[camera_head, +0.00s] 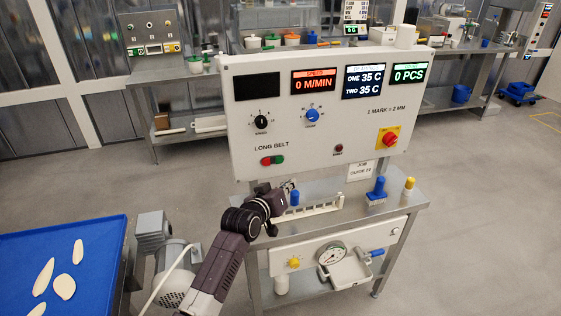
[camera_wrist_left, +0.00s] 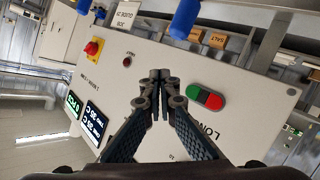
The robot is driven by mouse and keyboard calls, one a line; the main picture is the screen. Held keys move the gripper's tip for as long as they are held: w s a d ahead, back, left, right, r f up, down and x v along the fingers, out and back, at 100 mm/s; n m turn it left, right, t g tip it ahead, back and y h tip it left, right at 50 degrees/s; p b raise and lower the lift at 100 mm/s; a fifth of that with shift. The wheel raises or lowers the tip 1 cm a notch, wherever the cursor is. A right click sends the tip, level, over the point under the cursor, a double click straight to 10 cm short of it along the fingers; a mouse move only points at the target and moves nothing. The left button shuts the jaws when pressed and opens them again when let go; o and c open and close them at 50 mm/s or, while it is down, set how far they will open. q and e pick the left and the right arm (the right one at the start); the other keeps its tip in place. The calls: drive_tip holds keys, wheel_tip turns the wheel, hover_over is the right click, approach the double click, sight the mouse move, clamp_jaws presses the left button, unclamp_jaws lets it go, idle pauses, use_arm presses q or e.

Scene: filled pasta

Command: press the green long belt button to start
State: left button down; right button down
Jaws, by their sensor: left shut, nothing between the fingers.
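A white control panel (camera_head: 240,140) stands above a bench. Under its LONG BELT label sit a green button (camera_head: 277,160) and, left of it, a red button (camera_head: 266,161). In the left wrist view the green button (camera_wrist_left: 193,91) and red button (camera_wrist_left: 213,101) share one oval plate, tilted in the picture. My left gripper (camera_head: 290,187) is below and slightly right of the green button in the head view, apart from it in the picture. In the left wrist view its fingers (camera_wrist_left: 160,76) are closed together and empty, pointing at the panel beside the green button. My right gripper is in neither view.
Displays read 0 M/MIN (camera_head: 314,81) and 0 PCS (camera_head: 409,73). Two dials and a red knob on yellow (camera_head: 388,138) are on the panel. A white rack (camera_head: 325,208) and blue-handled tool (camera_head: 378,189) are on the bench. A blue belt (camera_head: 100,235) with pale pieces lies left.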

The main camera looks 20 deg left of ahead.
sight(280, 160)
use_arm(q)
drive_tip(key=shift+w+a+b, duration=0.8)
drive_tip(key=shift+w+b, duration=0.3)
drive_tip(key=shift+w, duration=0.1)
drive_tip(key=shift+w+a+b, duration=0.85)
drive_tip(key=shift+w+b, duration=0.3)
drive_tip(key=shift+w, duration=0.05)
drive_tip(key=shift+w+a+b, duration=0.8)
drive_tip(key=shift+w+b, duration=0.3)
drive_tip(key=shift+w, duration=0.1)
drive_tip(key=shift+w+a, duration=0.25)
drive_tip(key=shift+w, duration=0.1)
drive_tip(key=shift+w+a+b, duration=0.2)
drive_tip(key=shift+w+b, duration=0.15)
drive_tip(key=shift+b, duration=0.05)
drive_tip(key=shift+r, duration=0.1)
drive_tip(key=shift+s+d+p, duration=0.2)
drive_tip(key=shift+s+p, duration=0.15)
drive_tip(key=shift+p, duration=0.35)
drive_tip(key=shift+s+d+p, duration=0.25)
drive_tip(key=shift+s+p, duration=0.1)
drive_tip(key=shift+s, duration=0.05)
